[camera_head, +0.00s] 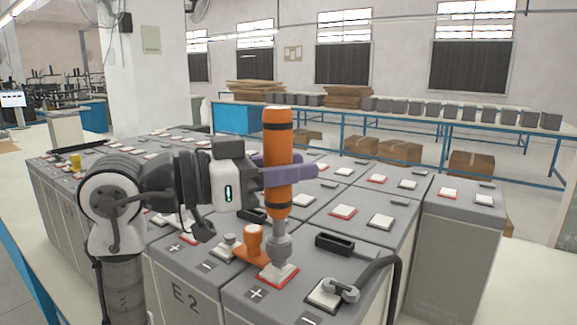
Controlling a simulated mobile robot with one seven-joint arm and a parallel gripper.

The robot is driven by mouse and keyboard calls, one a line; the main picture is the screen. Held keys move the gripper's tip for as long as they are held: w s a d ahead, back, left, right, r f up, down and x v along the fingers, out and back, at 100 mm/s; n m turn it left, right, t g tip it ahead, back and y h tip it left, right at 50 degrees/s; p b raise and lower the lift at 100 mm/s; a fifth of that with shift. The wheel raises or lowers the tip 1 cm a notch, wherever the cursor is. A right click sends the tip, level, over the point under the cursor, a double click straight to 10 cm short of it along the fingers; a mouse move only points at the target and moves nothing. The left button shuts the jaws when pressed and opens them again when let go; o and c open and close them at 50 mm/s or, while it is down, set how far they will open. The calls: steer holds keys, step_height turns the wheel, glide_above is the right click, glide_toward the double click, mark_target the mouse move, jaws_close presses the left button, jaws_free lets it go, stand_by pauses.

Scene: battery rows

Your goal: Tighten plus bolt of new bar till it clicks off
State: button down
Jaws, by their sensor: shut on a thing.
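My gripper (262,173) has purple fingers and is shut on an orange wrench (277,150) with black bands, held upright. The wrench's grey socket end (281,248) is down over the red-edged plus terminal (277,275) of the front battery, beside its plus mark (257,294). The bolt under the socket is hidden. The bar itself is largely hidden, and I cannot tell whether socket and bolt are fully engaged.
A black cable with a grey lug (341,290) sits on the front battery's minus terminal and loops up at the right. A black handle (347,245) lies behind it. More batteries (458,207) stand close around. A blue-framed bench (450,125) is behind.

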steer(key=shift+f+b, duration=1.15)
steer(key=shift+f, duration=0.15)
stand_by(3.8)
